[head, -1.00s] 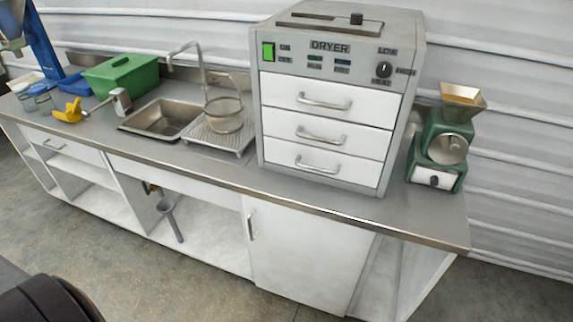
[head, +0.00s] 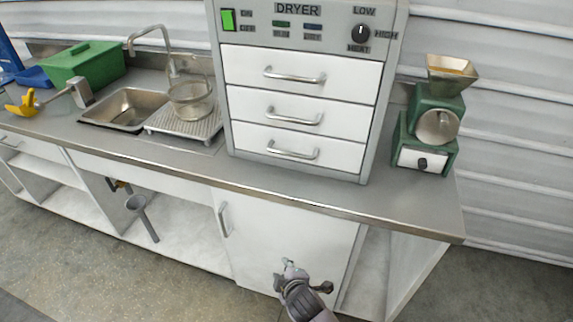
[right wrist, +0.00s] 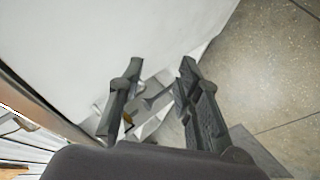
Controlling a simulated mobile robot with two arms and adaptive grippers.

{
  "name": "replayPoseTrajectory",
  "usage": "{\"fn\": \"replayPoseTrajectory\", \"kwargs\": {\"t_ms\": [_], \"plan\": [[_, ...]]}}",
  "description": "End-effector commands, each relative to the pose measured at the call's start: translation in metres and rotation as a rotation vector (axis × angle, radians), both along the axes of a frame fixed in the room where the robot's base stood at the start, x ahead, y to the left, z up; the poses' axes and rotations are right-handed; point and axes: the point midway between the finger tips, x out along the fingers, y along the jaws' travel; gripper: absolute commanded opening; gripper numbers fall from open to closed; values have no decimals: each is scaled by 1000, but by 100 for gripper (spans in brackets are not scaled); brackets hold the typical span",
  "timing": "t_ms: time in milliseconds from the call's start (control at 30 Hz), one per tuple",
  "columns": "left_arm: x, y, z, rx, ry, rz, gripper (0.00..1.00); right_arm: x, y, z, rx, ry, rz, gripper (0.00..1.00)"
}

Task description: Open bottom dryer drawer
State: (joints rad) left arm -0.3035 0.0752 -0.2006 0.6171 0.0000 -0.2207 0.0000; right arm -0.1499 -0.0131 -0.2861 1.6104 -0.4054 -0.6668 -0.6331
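The grey dryer (head: 230,110) stands on the counter with three white drawers, all shut. Its bottom drawer (head: 340,155) has a curved metal handle (head: 293,151). My right gripper (head: 289,264) is low in front of the white cabinet door, below the counter edge and well below the bottom drawer. In the right wrist view its two dark fingers (right wrist: 160,78) are spread apart with nothing between them. The dryer drawers are not clearly seen in that view. My left gripper is not in view.
The counter's front edge (head: 300,205) lies between my right gripper and the dryer. A green grinder (head: 428,130) stands right of the dryer. A sink (head: 125,108) and a sieve (head: 190,98) are to its left. The cabinet door has a vertical handle (head: 222,219).

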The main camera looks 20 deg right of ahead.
Motion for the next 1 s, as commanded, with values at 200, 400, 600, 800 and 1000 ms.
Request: {"fn": "replayPoseTrajectory", "kwargs": {"t_ms": [200,400,600,800,1000], "plan": [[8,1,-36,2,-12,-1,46,47,-9,161,-231,-305,42,31],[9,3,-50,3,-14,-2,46,37,-30,255,-365,-452,4,31],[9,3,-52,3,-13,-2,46,33,-40,283,-407,-490,-17,31],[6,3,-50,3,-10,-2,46,60,-46,280,-410,-491,-19,31],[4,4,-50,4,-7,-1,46,102,-54,271,-410,-490,-18,31]]}}
